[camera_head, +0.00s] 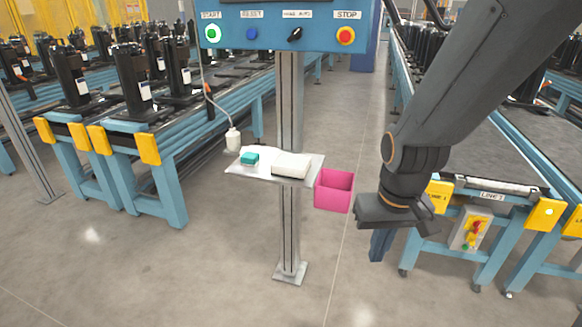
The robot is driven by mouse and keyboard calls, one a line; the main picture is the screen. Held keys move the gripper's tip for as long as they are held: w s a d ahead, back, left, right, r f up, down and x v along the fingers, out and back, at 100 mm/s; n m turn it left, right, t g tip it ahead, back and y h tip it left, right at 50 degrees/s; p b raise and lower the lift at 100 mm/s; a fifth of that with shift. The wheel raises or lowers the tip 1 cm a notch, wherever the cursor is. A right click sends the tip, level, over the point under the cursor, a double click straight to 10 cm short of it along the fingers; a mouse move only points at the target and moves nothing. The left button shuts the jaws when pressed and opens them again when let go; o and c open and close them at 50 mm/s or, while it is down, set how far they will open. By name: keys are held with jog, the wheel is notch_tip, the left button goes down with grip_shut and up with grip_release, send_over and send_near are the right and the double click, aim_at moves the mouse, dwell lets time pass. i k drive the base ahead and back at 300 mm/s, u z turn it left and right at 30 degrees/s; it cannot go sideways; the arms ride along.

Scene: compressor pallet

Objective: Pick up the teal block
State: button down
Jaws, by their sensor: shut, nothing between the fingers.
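The teal block (249,158) is small and lies on the left part of a small pale shelf (238,172) fixed to a grey post. It seems to lie on or against something white, which I cannot make out clearly. My gripper (380,246) hangs down to the right of the shelf, apart from the block and nearer to me. Its blue fingers are together and nothing shows between them. Part of the fingers is hidden under the dark wrist.
A white box (291,165) sits right of the block. A pink bin (334,191) hangs beside the shelf. A white bottle-like pendant (233,139) hangs at its left rear. A blue button panel (285,26) is above. Conveyors flank both sides; the front floor is clear.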

aim_at(249, 159)
jog(key=z, duration=0.05)
jog(key=k, duration=0.65)
jog(key=u, duration=0.6)
jog(key=i, duration=0.7)
jog(key=u, duration=0.7)
jog(key=i, duration=1.35)
jog(key=z, duration=0.95)
jog(key=i, duration=0.45)
jog(key=z, duration=0.35)
